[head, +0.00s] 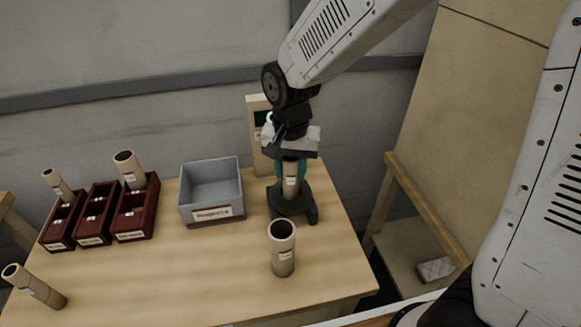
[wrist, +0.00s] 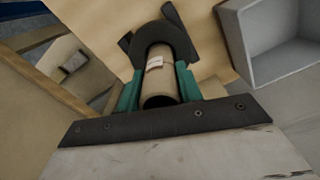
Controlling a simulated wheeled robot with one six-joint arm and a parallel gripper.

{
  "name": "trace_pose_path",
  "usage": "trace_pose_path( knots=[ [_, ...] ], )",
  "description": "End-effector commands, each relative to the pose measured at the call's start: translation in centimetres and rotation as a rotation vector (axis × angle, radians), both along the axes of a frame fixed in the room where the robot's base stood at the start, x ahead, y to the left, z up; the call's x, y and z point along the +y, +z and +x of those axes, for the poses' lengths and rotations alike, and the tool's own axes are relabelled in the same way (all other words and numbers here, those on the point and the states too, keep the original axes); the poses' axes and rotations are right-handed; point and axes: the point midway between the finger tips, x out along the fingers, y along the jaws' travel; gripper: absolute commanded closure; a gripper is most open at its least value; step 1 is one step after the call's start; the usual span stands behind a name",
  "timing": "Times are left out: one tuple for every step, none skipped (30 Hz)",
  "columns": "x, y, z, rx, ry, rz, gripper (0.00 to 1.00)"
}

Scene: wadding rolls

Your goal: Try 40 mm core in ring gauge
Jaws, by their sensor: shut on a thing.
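My gripper (head: 291,168) points down at the back right of the table, its green fingers shut on a cardboard core (head: 290,184) with a white label. In the wrist view the core (wrist: 160,78) lies between the two green fingers (wrist: 157,92), its near end open towards me. The dark ring gauge (head: 293,204) stands on the table right under the core; it also shows in the wrist view (wrist: 172,36) beyond the core's far end. The core's lower end meets the gauge's top, but I cannot tell whether it is inside the ring.
A wide core (head: 283,254) stands in front of the gauge. A grey bin (head: 212,214) is left of it. Three dark red bins (head: 95,236) stand further left, with cores (head: 130,172) in two. A beige post (head: 257,150) stands behind.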

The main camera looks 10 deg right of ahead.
Motion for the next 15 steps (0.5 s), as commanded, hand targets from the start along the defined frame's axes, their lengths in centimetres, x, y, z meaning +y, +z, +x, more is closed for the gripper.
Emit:
trace_pose_path(
  knots=[
    [0.00, 0.01, 0.00, 0.000, 0.000, 0.000, 0.87],
    [0.00, 0.01, 0.00, 0.000, 0.000, 0.000, 0.87],
    [0.00, 0.01, 0.00, 0.000, 0.000, 0.000, 0.87],
    [0.00, 0.01, 0.00, 0.000, 0.000, 0.000, 0.87],
    [0.00, 0.00, 0.00, 0.000, 0.000, 0.000, 0.87],
    [0.00, -0.02, 0.00, 0.000, 0.000, 0.000, 0.87],
    [0.00, -0.05, 0.00, 0.000, 0.000, 0.000, 0.87],
    [0.00, -0.08, 0.00, 0.000, 0.000, 0.000, 0.87],
    [0.00, -0.14, 0.00, 0.000, 0.000, 0.000, 0.87],
    [0.00, -0.20, 0.00, 0.000, 0.000, 0.000, 0.87],
    [0.00, -0.26, 0.01, 0.000, 0.000, 0.000, 0.87],
    [0.01, -0.34, 0.01, 0.000, 0.000, 0.000, 0.87],
    [0.01, -0.41, 0.01, 0.000, 0.000, 0.000, 0.87],
    [0.01, -0.48, 0.01, 0.000, 0.000, 0.000, 0.87],
    [0.01, -0.56, 0.01, -0.001, 0.000, 0.000, 0.87]
  ],
)
